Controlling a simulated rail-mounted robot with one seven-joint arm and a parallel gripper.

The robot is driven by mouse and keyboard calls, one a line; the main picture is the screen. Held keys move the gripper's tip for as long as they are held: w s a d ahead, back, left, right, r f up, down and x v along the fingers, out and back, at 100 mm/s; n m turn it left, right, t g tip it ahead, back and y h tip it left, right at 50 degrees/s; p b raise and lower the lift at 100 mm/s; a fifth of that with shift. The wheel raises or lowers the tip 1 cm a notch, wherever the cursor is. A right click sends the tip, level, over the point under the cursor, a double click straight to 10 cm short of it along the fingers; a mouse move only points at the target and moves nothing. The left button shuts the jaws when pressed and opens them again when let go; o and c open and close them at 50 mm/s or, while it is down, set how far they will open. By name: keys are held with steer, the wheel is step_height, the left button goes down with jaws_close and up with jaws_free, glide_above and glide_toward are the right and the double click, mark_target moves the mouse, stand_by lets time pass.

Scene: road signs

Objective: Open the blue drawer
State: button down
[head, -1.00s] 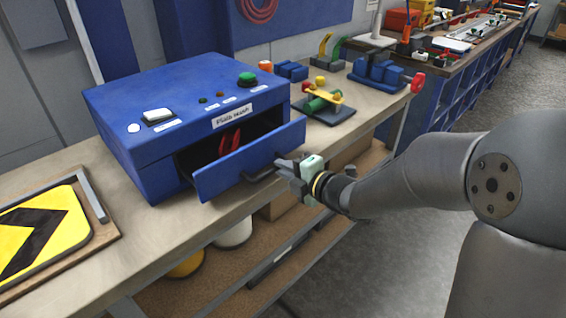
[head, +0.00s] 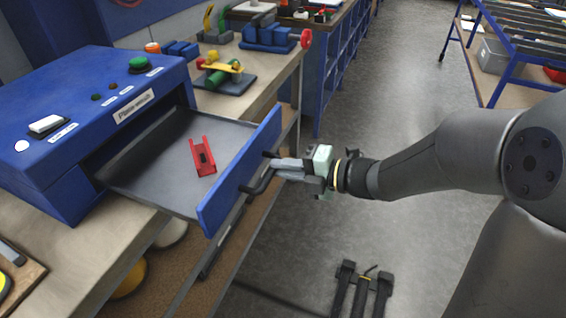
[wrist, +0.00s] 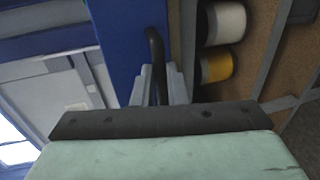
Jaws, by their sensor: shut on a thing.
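The blue drawer (head: 240,172) is pulled well out of the blue box (head: 90,125) on the workbench. Its grey floor shows, with a red bracket-like part (head: 202,157) lying on it. My gripper (head: 275,170) is shut on the drawer's dark bar handle (head: 262,181). In the wrist view the handle (wrist: 153,45) runs between my gripper's two grey fingers (wrist: 157,85), in front of the blue drawer front (wrist: 122,35).
A green and yellow clamp device (head: 222,72) and blue blocks (head: 268,38) stand on the bench behind the box. White and yellow rolls sit on the shelf below, the yellow one (wrist: 215,66) clear in the wrist view. Open floor lies right of the bench.

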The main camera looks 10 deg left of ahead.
steer(key=shift+d, duration=0.15)
steer(key=c, duration=1.5)
jaws_free()
steer(key=shift+o, duration=0.2)
steer(key=v, duration=1.7)
steer(key=shift+d+b, duration=0.2)
steer(key=shift+b, duration=0.1)
